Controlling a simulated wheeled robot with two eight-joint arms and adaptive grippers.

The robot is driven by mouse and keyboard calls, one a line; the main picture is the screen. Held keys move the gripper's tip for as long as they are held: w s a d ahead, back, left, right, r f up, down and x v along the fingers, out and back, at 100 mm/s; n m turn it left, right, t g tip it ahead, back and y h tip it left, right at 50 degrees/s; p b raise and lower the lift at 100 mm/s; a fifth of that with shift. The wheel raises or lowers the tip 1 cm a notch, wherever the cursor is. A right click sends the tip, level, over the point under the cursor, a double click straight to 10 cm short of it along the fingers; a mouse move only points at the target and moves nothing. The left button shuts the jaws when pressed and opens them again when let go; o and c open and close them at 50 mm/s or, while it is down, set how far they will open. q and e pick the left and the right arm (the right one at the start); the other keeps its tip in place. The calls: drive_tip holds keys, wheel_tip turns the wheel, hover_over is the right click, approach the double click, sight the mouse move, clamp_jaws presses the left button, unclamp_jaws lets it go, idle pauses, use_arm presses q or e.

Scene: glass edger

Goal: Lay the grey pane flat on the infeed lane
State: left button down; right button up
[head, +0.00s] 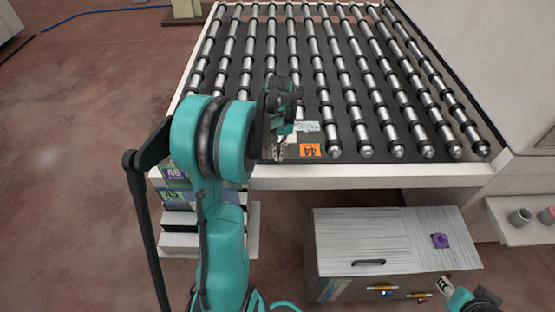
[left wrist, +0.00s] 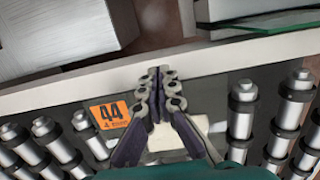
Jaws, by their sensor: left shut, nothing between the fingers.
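The infeed lane (head: 400,171), a sloping bed of several silver rollers with black rings, fills the upper middle of the head view. My left gripper (head: 278,154) is over its near left edge, shut and empty, beside an orange "44" label (head: 310,150). In the left wrist view the closed fingertips (left wrist: 156,72) point at the white edge rail. A flat sheet with a green glass edge (left wrist: 275,24) shows at the top right there; I cannot tell whether it is the grey pane. No pane lies visibly on the rollers. My right gripper (head: 446,287) is partly seen at bottom right; its jaws are unclear.
A rack with labels A6 and A5 (head: 172,177) stands below the lane's near left corner, partly behind my left arm. A grey cabinet (head: 350,243) with a purple knob stands in front of the lane. A white shelf with cups (head: 520,236) is at right.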

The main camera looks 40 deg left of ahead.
use_arm(q)
drive_tip(key=shift+t, duration=0.3)
drive_tip(key=f, duration=0.2)
drive_tip(key=w+f, duration=0.1)
drive_tip(key=f, duration=0.2)
drive_tip(key=w+f, duration=0.1)
drive_tip(key=f, duration=0.1)
drive_tip(key=shift+w+a+f, duration=0.15)
drive_tip(key=shift+a+f, duration=0.15)
drive_tip(key=shift+a, duration=0.1)
drive_tip(key=shift+w+a, duration=0.3)
drive_tip(key=w+a+b, duration=0.1)
drive_tip(key=w+a, duration=0.2)
drive_tip(key=shift+w+a, duration=0.1)
drive_tip(key=shift+w, duration=0.3)
drive_tip(key=shift+r, duration=0.1)
drive_tip(key=shift+s, duration=0.1)
